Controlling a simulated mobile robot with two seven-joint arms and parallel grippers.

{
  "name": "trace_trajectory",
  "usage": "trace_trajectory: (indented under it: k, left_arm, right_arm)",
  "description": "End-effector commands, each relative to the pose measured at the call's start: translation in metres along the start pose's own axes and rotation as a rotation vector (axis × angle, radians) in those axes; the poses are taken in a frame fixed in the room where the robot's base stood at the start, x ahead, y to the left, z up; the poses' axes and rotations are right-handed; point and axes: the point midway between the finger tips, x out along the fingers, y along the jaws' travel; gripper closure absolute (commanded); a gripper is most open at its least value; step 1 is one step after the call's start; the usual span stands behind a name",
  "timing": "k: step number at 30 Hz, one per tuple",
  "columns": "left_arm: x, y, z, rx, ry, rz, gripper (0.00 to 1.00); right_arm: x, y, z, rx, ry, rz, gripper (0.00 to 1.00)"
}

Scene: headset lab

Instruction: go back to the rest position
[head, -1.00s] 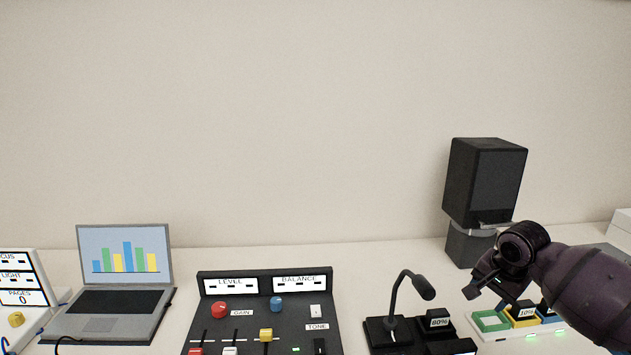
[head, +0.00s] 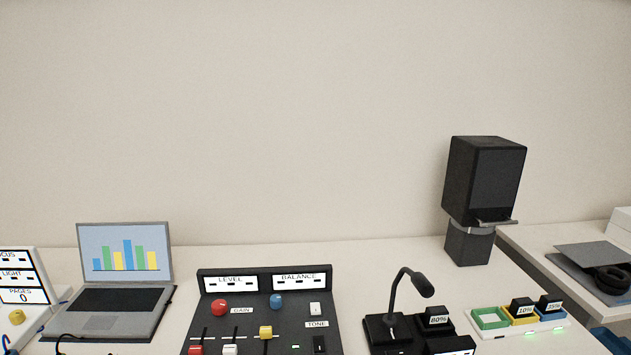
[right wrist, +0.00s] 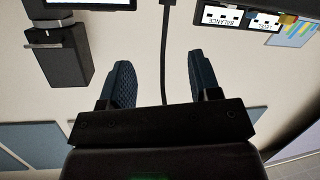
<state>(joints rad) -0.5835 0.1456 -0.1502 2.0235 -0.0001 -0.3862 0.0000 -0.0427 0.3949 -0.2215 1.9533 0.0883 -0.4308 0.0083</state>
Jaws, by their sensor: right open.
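My right gripper (right wrist: 161,82) shows in the right wrist view with its two dark textured fingers spread wide and nothing between them. It is out of the head view. My left gripper is in neither view. In the head view the charging strip (head: 521,328) has a green slot (head: 490,318) that looks empty. Two dark blocks marked 10% (head: 522,310) and 25% (head: 549,305) sit in its yellow and blue slots. A block marked 80% (head: 437,318) stands beside the microphone (head: 424,287).
A control panel (head: 256,313) with knobs and sliders stands at the centre, a laptop (head: 127,270) at left. A tall black speaker (head: 485,185) stands at the back right. A side table (head: 545,240) with a headset (head: 610,279) is at far right. Bare tabletop lies behind the panel.

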Motion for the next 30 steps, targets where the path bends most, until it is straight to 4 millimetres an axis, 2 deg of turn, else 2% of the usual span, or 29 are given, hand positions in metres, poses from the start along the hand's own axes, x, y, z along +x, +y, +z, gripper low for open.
trace_trajectory:
  k: [1, 9, 15, 18, 21, 30]
  left_arm:
    - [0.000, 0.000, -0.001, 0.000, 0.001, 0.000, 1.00]
    - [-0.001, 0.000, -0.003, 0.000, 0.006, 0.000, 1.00]
    - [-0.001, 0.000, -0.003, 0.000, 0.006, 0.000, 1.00]
    - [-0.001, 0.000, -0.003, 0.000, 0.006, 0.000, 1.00]
    - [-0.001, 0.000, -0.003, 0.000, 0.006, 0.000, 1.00]
    - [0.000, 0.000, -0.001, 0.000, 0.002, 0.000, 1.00]
  right_arm:
    - [-0.016, -0.007, 0.017, 0.017, -0.014, 0.016, 0.43]
    - [-0.097, -0.036, 0.098, 0.142, -0.164, 0.102, 0.43]
    - [-0.151, -0.059, 0.150, 0.234, -0.297, 0.136, 0.43]
    - [-0.167, -0.066, 0.165, 0.253, -0.336, 0.141, 0.43]
    - [-0.176, -0.069, 0.172, 0.257, -0.356, 0.142, 0.43]
    - [-0.177, -0.069, 0.173, 0.257, -0.360, 0.141, 0.43]
